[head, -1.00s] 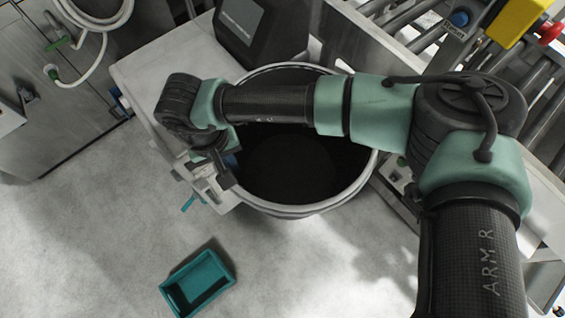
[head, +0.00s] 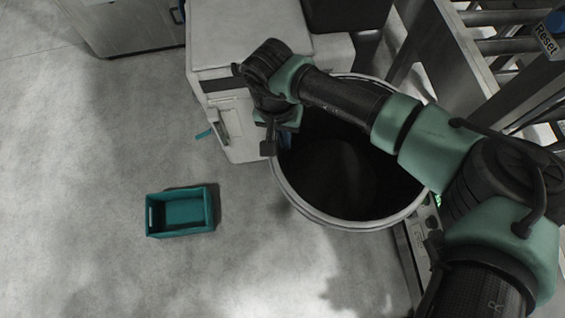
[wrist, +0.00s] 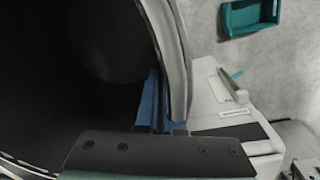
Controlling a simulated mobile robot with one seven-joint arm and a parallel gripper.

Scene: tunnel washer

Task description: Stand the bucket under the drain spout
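The bucket (head: 288,186) is a large round tub with a pale rim and a dark inside, at the centre right of the head view. In the wrist view its curved rim (wrist: 176,55) shows close up, with the dark inside at left. My gripper (head: 287,127) is at the rim's left side, and my arm crosses over the bucket. In the wrist view the blue fingers (wrist: 152,108) are close together at the rim and look shut on it. The contact is partly hidden by the dark gripper plate. I cannot make out a drain spout.
A teal crate (head: 180,212) lies on the floor at left and shows in the wrist view (wrist: 250,16). A white cabinet (head: 228,100) stands close beside the bucket. A metal roller frame (head: 490,45) is at upper right.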

